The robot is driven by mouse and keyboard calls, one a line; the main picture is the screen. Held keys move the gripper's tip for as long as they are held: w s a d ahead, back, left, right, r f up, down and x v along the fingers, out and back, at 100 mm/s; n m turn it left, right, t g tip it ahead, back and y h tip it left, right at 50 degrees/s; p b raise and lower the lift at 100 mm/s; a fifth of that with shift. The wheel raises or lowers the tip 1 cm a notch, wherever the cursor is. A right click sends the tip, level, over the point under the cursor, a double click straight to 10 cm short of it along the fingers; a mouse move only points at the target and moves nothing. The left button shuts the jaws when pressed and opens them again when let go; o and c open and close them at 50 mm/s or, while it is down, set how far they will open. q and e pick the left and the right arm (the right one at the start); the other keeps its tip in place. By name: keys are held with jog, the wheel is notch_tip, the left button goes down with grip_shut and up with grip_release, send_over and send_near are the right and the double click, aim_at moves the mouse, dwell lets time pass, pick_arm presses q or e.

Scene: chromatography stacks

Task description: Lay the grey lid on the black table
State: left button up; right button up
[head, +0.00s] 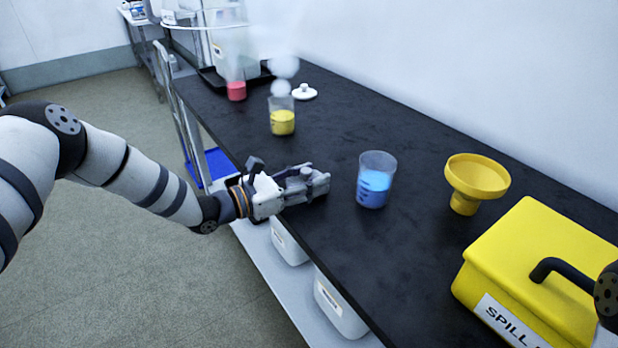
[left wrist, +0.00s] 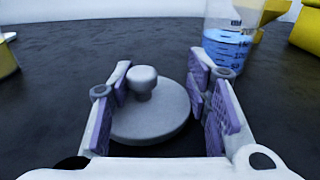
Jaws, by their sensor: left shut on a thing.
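The grey lid (left wrist: 155,118) is a round disc with a knob on top, seen between the two fingers in the left wrist view. My left gripper (left wrist: 168,95) is shut on the lid, with patterned purple pads on both sides. In the head view my left gripper (head: 312,184) is low over the near left edge of the black table (head: 420,255) and mostly hides the lid. The lid looks about level, knob up. I cannot tell whether its underside touches the tabletop. My right gripper is out of view.
A blue-liquid beaker (head: 376,180) stands right of my left gripper, then a yellow funnel (head: 477,178) and a yellow spill box (head: 545,265). Further back are a yellow-liquid beaker (head: 282,118), a white knobbed lid (head: 304,92) and a red-liquid container (head: 236,91). Table between is clear.

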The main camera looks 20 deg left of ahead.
pick_arm(q)
jog(key=shift+f, duration=0.2)
jog(key=o, duration=1)
jog(key=shift+o, duration=0.2)
